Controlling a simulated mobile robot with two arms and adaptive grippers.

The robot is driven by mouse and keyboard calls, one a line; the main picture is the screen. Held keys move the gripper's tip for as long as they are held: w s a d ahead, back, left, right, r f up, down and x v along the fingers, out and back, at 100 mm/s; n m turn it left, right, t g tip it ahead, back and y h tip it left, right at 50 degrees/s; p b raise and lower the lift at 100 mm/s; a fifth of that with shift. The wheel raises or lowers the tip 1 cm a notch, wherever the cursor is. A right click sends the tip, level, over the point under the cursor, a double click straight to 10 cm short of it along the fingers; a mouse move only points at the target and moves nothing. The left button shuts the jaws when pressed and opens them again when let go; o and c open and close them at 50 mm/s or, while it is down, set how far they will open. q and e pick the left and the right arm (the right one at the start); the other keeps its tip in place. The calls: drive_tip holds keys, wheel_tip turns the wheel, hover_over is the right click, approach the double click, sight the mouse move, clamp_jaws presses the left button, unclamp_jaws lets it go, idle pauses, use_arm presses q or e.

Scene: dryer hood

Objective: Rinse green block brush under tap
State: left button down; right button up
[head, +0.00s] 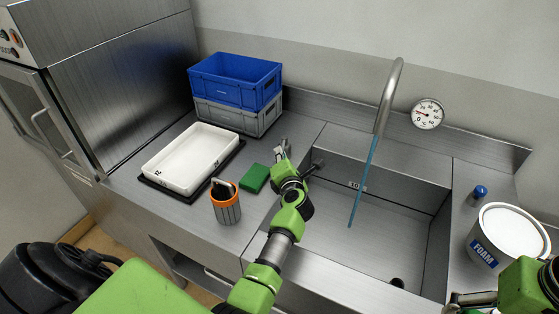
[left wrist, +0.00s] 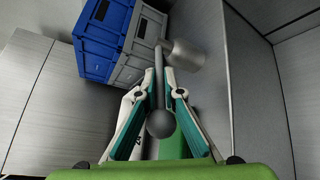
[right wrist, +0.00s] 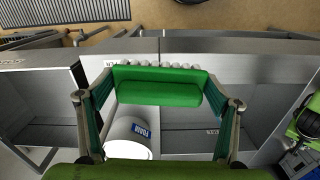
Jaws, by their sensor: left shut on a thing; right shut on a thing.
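The green block brush (right wrist: 158,86), with pale bristles along its far side, is held between the fingers of my right gripper (right wrist: 158,92). My right gripper (head: 456,302) is at the lower right edge of the head view, where the brush is out of sight. The tap (head: 388,98) arches over the sink (head: 385,235), and a blue stream (head: 363,182) runs from it into the basin. My left gripper (head: 281,152) is left of the sink. In the left wrist view it is shut on a ball-ended lever (left wrist: 161,123) that joins a grey cylinder (left wrist: 182,54).
A green block (head: 254,178) lies on the counter near an orange-rimmed cup (head: 227,207). A white tray (head: 175,178) and stacked blue (head: 235,84) and grey crates (head: 237,117) stand behind. A FOAM bucket (head: 484,249) and blue-capped item (head: 479,194) are right of the sink.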

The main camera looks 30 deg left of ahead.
drive_tip(key=shift+s+a, duration=0.15)
drive_tip(key=shift+a, duration=0.1)
use_arm(q)
drive_tip(key=c, duration=2.2)
unclamp_jaws()
drive_tip(key=shift+w+d, duration=0.1)
use_arm(e)
drive_tip(key=shift+d+f, duration=0.1)
drive_tip(key=shift+d, duration=0.05)
use_arm(q)
drive_tip(key=shift+o, duration=0.2)
